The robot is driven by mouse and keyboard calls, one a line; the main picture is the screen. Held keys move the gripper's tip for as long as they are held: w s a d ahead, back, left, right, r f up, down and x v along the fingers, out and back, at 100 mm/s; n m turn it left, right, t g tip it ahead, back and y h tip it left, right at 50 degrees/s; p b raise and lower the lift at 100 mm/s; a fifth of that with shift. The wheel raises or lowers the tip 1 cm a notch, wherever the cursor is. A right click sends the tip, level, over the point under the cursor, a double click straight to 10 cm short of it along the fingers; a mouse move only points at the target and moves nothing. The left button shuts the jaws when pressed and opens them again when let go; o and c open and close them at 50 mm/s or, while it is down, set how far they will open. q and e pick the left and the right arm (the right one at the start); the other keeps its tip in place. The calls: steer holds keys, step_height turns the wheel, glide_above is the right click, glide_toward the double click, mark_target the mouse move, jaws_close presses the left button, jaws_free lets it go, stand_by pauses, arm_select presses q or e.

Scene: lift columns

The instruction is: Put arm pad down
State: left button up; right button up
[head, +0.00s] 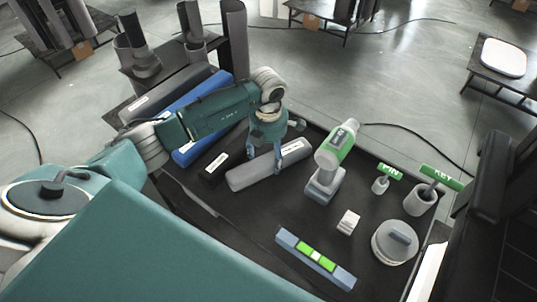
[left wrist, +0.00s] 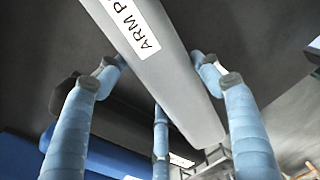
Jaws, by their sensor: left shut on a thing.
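The arm pad (head: 243,178) is a long grey bar with a white label, at the left middle of the black table in the head view. In the left wrist view the arm pad (left wrist: 183,80) runs between the fingers, and its label begins "ARM P". My left gripper (head: 281,160) points down and is shut around the pad's right half. Its blue fingers (left wrist: 165,72) stand on both sides of the bar. The pad lies level, at or very near the table top; I cannot tell whether it touches. My right gripper is not in view.
A small black block (head: 213,168) lies just left of the pad, and a blue bar (head: 204,97) behind it. A green-white drill (head: 337,145) stands right of the gripper. The PIN cup (head: 381,185), KEY cup (head: 420,200), spirit level (head: 314,257) and round tin (head: 394,243) occupy the right and front.

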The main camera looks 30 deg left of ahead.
mark_target(269, 155)
arm_select(q)
steer(key=shift+f, duration=0.15)
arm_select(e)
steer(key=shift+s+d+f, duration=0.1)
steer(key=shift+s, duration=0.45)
arm_select(q)
steer(key=o, duration=1.3)
steer(key=shift+w+r, duration=0.1)
steer(key=shift+r, duration=0.35)
step_height(269, 155, up, 11)
steer(key=b, duration=0.3)
steer(key=shift+r+b, duration=0.1)
steer(key=shift+b, duration=0.25)
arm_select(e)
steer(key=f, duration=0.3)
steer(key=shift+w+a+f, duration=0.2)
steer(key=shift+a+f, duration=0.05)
arm_select(q)
steer(key=shift+s, duration=0.2)
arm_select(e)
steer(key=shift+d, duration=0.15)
